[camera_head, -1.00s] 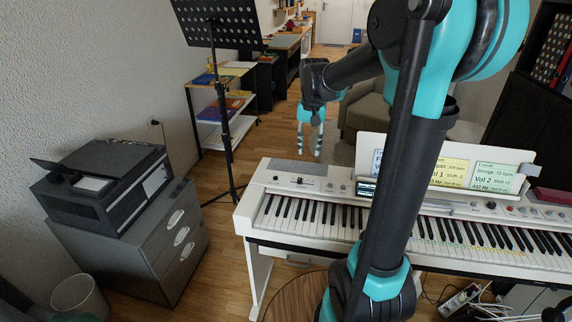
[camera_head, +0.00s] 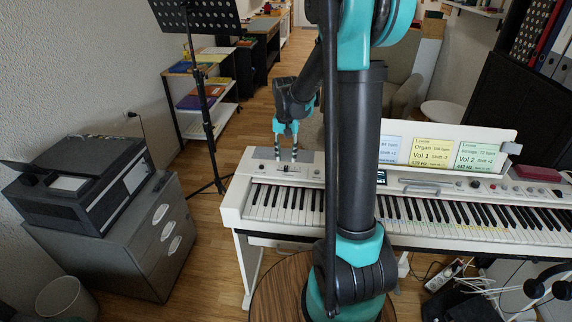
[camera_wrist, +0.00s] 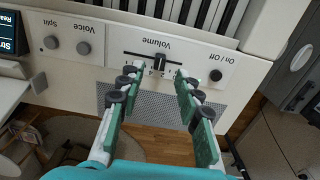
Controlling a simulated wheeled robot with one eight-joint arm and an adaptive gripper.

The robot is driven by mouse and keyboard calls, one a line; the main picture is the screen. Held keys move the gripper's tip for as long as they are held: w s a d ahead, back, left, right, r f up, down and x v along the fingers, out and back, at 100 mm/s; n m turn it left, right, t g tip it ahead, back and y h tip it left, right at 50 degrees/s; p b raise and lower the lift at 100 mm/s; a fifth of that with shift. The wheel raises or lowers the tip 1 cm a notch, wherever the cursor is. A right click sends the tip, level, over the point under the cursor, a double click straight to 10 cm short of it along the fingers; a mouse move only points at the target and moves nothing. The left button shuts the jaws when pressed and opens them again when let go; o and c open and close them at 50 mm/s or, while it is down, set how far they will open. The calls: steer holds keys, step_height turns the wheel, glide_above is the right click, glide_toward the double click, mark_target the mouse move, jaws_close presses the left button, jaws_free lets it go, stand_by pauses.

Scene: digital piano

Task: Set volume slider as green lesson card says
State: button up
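The green lesson card (camera_head: 478,156) stands on the piano's white rest and reads "Strings", "Vol 2", "Shift +2", "442 Hz". In the wrist view the volume slider (camera_wrist: 159,64) shows upside down, its dark knob near the middle of a horizontal slot above small scale marks. My gripper (camera_wrist: 156,78) is open and empty. Its fingertips are on either side of the knob in the picture; contact with it or the panel cannot be told. In the head view my gripper (camera_head: 286,156) points down over the left end of the digital piano (camera_head: 230,206).
A yellow card (camera_head: 431,151) reading "Vol 1" and a partly hidden blue card (camera_head: 389,149) stand beside the green one. Around the slider are the On/Off button (camera_wrist: 215,75), the Voice knob (camera_wrist: 83,48) and the speaker grille (camera_wrist: 160,104). A music stand (camera_head: 206,110) is left of the piano.

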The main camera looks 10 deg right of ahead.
mark_target(286, 167)
steer(key=shift+f, duration=2.15)
jaws_close()
steer(key=shift+a, duration=0.1)
